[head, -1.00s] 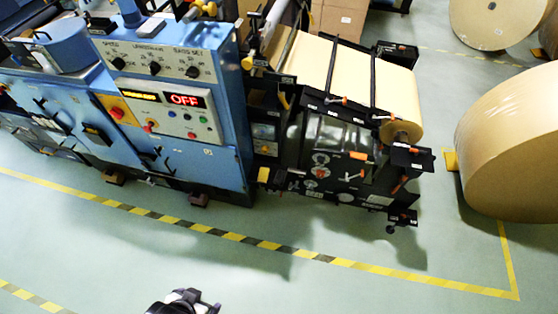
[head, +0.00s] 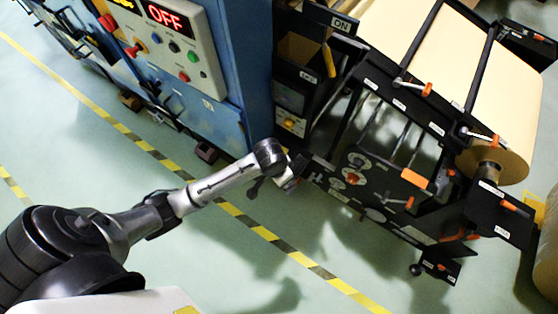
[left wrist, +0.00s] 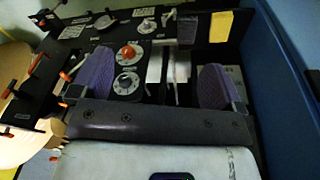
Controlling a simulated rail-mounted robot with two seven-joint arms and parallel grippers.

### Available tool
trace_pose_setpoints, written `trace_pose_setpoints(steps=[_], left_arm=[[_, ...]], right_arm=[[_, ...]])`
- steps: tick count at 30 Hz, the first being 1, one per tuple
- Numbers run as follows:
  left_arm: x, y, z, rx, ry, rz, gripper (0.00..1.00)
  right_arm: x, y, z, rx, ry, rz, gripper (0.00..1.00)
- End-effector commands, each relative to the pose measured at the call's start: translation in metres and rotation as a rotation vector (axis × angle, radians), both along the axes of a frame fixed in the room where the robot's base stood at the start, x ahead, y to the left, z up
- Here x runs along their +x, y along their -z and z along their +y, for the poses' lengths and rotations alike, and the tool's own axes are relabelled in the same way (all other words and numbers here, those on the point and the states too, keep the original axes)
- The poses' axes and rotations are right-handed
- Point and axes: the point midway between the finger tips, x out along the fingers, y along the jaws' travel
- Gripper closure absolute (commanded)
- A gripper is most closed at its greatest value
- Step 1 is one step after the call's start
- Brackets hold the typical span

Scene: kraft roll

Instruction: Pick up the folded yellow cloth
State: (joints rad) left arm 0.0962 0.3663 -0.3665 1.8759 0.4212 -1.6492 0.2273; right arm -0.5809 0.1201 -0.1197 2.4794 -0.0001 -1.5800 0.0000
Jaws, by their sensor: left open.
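A small flat yellow piece that looks like the folded yellow cloth (left wrist: 217,27) shows at the upper right of the left wrist view, on the dark machine beside the blue cabinet. In the head view I cannot make it out now; my left arm's end covers that area. My left gripper (left wrist: 155,82) is open, its two purple-padded fingers wide apart, with nothing held. The cloth lies beyond the fingers, above the right one in the picture. In the head view this gripper (head: 291,175) is at the black frame's lower left, seen small. My right gripper is not in view.
The black unwind frame (head: 430,128) carries a kraft roll (head: 400,35), with orange-handled levers and knobs (head: 355,177) facing me. The blue cabinet (head: 235,60) stands close on its left. Open floor (head: 240,265) with yellow-black tape lies in front.

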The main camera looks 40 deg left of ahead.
Motion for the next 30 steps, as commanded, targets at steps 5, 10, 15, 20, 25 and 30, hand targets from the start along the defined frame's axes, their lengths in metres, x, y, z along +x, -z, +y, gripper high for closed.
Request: trace_pose_setpoints(steps=[5,10,15,20,25,30], left_arm=[[0.050,0.075,0.026,0.031,-0.047,0.042,0.06],[0.092,0.118,0.056,0.055,-0.120,0.080,0.06],[0.127,0.148,0.089,0.073,-0.205,0.112,0.06],[0.152,0.162,0.117,0.079,-0.284,0.132,0.06],[0.167,0.168,0.137,0.078,-0.346,0.146,0.06],[0.173,0.172,0.148,0.076,-0.378,0.153,0.06]], right_arm=[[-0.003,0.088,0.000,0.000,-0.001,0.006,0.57],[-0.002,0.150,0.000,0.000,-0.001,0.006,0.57],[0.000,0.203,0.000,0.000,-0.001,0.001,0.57],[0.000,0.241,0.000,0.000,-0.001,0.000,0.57],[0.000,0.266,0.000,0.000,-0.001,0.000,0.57],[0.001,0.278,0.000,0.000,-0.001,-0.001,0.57]])
